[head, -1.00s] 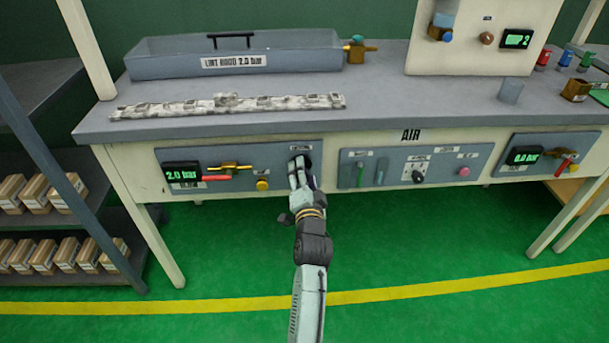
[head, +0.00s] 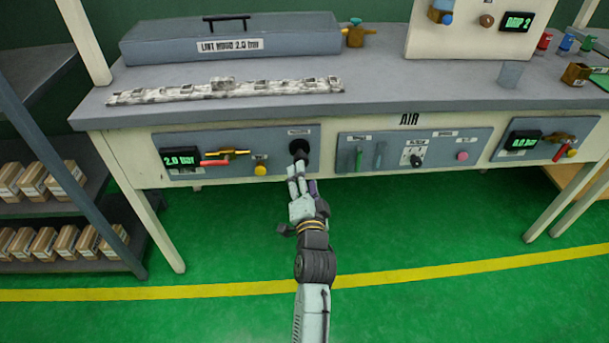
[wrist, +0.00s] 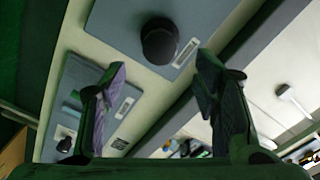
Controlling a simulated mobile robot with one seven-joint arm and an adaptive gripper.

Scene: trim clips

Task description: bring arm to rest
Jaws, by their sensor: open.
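My gripper (head: 302,170) is in front of the left grey panel (head: 224,168) on the bench front, just below a round black knob (head: 299,147). In the wrist view my gripper (wrist: 160,75) has its two fingers spread with nothing between them. The black knob (wrist: 159,40) shows beyond and between the fingertips, apart from them as far as I can tell. My arm (head: 315,265) reaches up from the bottom of the head view.
The bench top (head: 430,100) carries a closed grey lint hood (head: 270,45) and a patterned strip (head: 225,92). A middle panel (head: 437,163) and a right panel (head: 530,156) flank the arm's right. A shelf with boxes (head: 45,243) stands left. Green floor (head: 400,230) in front is open.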

